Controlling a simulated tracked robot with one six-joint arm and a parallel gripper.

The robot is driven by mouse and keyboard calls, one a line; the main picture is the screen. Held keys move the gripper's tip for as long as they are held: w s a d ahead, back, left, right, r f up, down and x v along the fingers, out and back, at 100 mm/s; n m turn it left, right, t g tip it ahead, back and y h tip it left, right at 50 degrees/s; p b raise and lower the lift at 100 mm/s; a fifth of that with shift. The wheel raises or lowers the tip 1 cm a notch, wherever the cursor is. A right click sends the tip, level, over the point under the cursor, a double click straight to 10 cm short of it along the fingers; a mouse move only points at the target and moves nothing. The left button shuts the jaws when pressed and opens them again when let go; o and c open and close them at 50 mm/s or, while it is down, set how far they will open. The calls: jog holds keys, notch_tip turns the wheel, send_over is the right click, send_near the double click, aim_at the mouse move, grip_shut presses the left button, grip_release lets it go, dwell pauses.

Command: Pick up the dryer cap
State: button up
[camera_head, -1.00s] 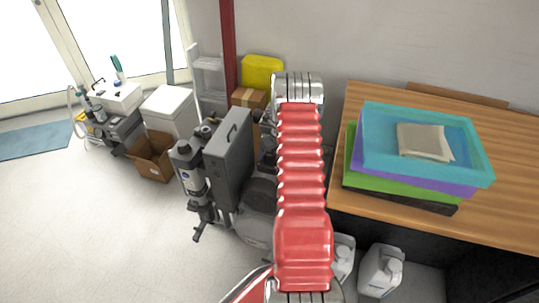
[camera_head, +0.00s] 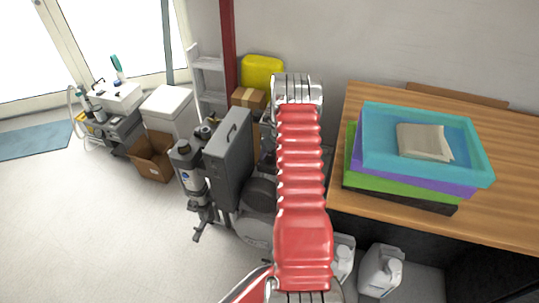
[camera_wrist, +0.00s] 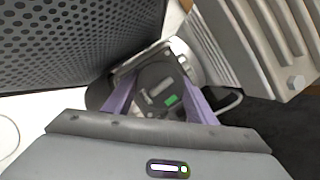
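My gripper (camera_wrist: 158,80) shows in the wrist view with its two purple fingers spread apart and nothing visibly clamped between them. Beyond and between the fingertips is a dark round part (camera_wrist: 150,88) with pale and green label patches. I cannot tell for sure whether it is the dryer cap, or whether the fingers touch it. In the head view, the compressor unit has an upright cylinder with a dark top (camera_head: 183,148), beside a grey housing (camera_head: 228,160). My red-sleeved arm hides the gripper and part of the unit there.
In the wrist view, a perforated dark panel (camera_wrist: 70,40) is close on the left and a ribbed grey metal block (camera_wrist: 265,40) close on the right. A wooden table (camera_head: 500,215) with stacked trays (camera_head: 375,165) stands right of my arm. The floor (camera_head: 90,220) at left is open.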

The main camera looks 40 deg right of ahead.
jog(key=c, duration=0.5)
jog(key=shift+r, duration=0.1)
jog(key=shift+c, duration=0.2)
notch_tip(320, 180, up, 10)
jog(key=shift+f, duration=0.1)
jog(key=shift+a, duration=0.1)
dwell(0.6)
